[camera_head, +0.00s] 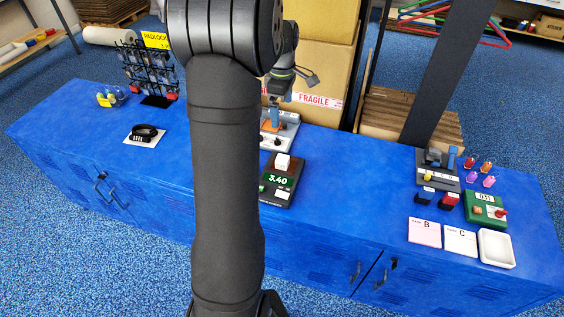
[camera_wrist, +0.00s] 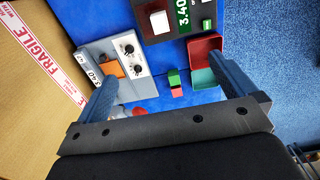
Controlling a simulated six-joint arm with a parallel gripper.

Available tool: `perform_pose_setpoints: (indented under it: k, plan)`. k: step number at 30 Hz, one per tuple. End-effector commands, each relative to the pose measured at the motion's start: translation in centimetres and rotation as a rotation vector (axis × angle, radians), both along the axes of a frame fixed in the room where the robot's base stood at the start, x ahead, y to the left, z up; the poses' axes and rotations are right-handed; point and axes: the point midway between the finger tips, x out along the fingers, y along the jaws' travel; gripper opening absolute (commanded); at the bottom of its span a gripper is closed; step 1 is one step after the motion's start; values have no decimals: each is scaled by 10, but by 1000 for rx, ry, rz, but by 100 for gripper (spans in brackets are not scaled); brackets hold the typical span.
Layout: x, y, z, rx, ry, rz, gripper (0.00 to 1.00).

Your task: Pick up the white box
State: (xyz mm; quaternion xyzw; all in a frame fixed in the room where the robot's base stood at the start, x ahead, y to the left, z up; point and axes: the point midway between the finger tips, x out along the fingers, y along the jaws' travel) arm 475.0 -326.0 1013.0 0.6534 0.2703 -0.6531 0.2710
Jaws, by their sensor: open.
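A small white box (camera_head: 283,161) sits on the dark scale (camera_head: 279,190) with a green 3.40 display. In the wrist view the white box (camera_wrist: 160,22) shows near the top, on the scale's dark top (camera_wrist: 150,8). My gripper (camera_head: 279,97) is above the back of the blue counter, beyond the white box and apart from it. In the wrist view its two blue-grey fingers (camera_wrist: 160,73) are spread wide with nothing held between them. The box lies beyond the fingertips in that view. My arm covers the area left of the scale in the head view.
A grey device with knobs (camera_head: 287,130) stands behind the scale, near a FRAGILE carton (camera_head: 320,60). The wrist view shows a red-and-green tray (camera_wrist: 205,60) and a small green-and-red block (camera_wrist: 175,84). A padlock rack (camera_head: 150,70) stands left; a white tray (camera_head: 497,248) lies right. Mid-right counter is clear.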

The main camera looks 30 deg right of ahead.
Motion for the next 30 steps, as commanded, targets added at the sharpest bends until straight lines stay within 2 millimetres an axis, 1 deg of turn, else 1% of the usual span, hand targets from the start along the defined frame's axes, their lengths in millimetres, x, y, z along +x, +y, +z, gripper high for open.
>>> perform_pose_setpoints:
  k: [1,5,13,14,15,19,27,30]
  plan:
    - [0,0,7,-1,-1,0,100]
    - [0,0,17,0,0,0,100]
    - [0,0,19,1,1,0,100]
    - [0,0,19,1,1,0,98]
    - [0,0,19,1,1,0,90]
    - [0,0,19,1,1,0,65]
    - [0,0,18,1,1,-3,64]
    - [-1,1,16,-1,-1,-44,64]
